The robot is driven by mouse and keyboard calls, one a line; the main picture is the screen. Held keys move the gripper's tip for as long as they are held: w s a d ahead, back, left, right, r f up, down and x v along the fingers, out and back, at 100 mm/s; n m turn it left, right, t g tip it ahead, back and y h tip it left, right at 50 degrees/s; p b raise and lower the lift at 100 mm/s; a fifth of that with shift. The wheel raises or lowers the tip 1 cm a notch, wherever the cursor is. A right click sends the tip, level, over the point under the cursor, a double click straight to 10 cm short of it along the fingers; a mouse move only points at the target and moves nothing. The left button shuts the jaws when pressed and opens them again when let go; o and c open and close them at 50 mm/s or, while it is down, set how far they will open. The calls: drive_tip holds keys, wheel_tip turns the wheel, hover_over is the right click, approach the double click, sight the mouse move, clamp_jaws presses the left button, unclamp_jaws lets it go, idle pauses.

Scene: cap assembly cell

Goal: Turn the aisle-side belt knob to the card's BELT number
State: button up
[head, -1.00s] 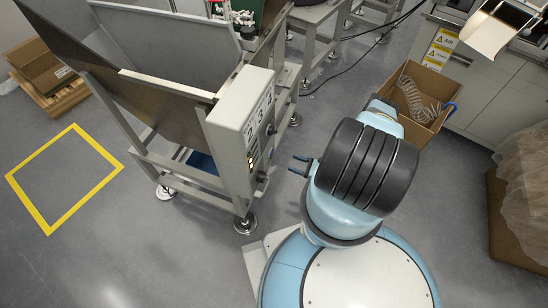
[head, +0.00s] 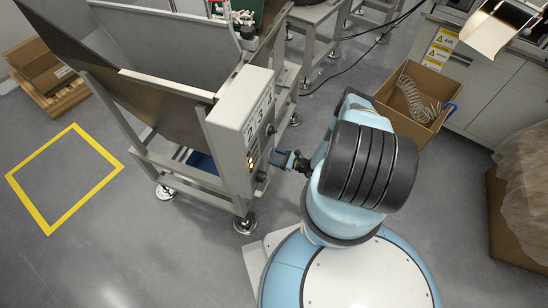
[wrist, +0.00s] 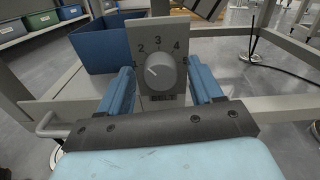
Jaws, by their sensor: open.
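The belt knob (wrist: 160,73) is a round grey dial on a grey plate (wrist: 141,30) marked 1 to 5, with BELT printed below it. Its white pointer line tilts up and left, towards the 1 and 2 side; I cannot tell the exact mark. My gripper (wrist: 161,80) is open, its two blue fingers apart on either side of the knob. In the head view my gripper (head: 276,159) is at the right side of the grey control box (head: 229,124).
A blue bin (wrist: 95,45) stands behind the plate at left in the wrist view. The metal hopper (head: 150,97) and its legged frame stand left of the control box. A cardboard box (head: 405,108) with a coiled hose lies at right. Floor around the yellow square (head: 60,190) is clear.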

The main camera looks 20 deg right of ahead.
drive_tip(key=shift+c, duration=0.4)
drive_tip(key=c, duration=1)
drive_tip(key=shift+m, duration=0.4)
drive_tip(key=shift+d+m, duration=0.1)
drive_tip(key=shift+m, duration=7.3)
drive_tip(key=shift+f, duration=0.1)
